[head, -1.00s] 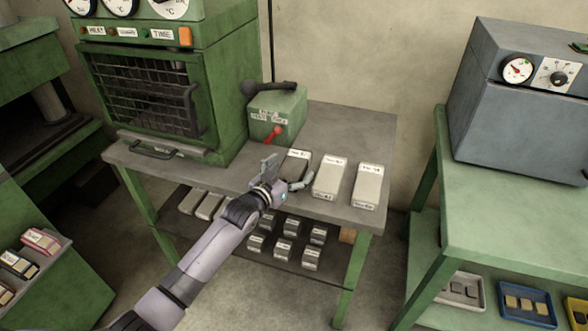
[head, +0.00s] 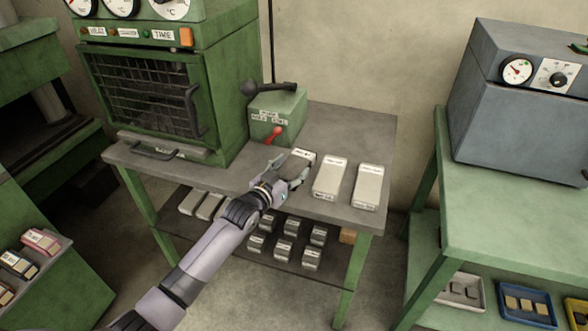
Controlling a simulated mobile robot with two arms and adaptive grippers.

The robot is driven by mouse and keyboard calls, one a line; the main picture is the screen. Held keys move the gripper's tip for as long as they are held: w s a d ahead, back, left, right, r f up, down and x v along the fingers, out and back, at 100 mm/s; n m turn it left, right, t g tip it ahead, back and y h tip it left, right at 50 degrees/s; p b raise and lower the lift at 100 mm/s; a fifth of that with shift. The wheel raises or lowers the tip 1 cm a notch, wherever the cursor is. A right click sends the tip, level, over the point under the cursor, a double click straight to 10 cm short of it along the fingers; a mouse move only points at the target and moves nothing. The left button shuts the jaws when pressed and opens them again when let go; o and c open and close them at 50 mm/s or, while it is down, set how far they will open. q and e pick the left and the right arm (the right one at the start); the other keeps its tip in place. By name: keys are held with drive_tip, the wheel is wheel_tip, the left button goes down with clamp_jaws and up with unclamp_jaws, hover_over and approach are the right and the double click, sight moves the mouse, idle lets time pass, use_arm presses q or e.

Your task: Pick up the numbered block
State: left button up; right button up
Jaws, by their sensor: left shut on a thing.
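Several pale blocks with small labels stand in a row on the grey-topped table; the label text is too small to read. My left gripper (head: 287,177) is shut on the leftmost block (head: 303,156), at the table's front edge. The fingers and hand hide much of that block's near part. To its right stand the middle block (head: 330,178) and the right block (head: 367,186), both free of the gripper. My right gripper is not in view.
A green oven (head: 150,90) and a green box with a red lever (head: 277,117) stand behind and left on the table (head: 350,130). A lower shelf (head: 225,238) holds several more blocks. A grey machine (head: 515,110) sits on the green table at right.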

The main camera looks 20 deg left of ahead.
use_arm(q)
drive_tip(key=c, duration=0.5)
drive_tip(key=shift+c, duration=0.5)
